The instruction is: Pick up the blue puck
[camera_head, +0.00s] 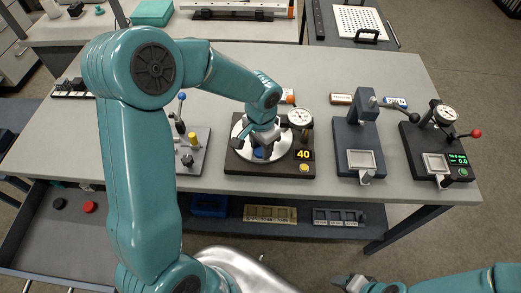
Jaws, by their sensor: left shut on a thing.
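The blue puck (259,154) shows as a small patch of blue at the round silver plate of a dark brown device (234,160) with a dial and a yellow "40" display. My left gripper (258,149) reaches down over the plate and is shut on the puck. The jaws hide most of the puck, and I cannot tell whether it touches the plate. My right gripper (352,283) is low at the bottom edge, away from the bench devices, and its jaws are too small and dark to read.
A grey press (358,140) and a dial gauge stand (437,142) stand to the right on the bench. A grey fixture (192,150) with a blue-knobbed lever is close on the left. An open drawer (70,235) holds a black and a red puck. The bench front right is clear.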

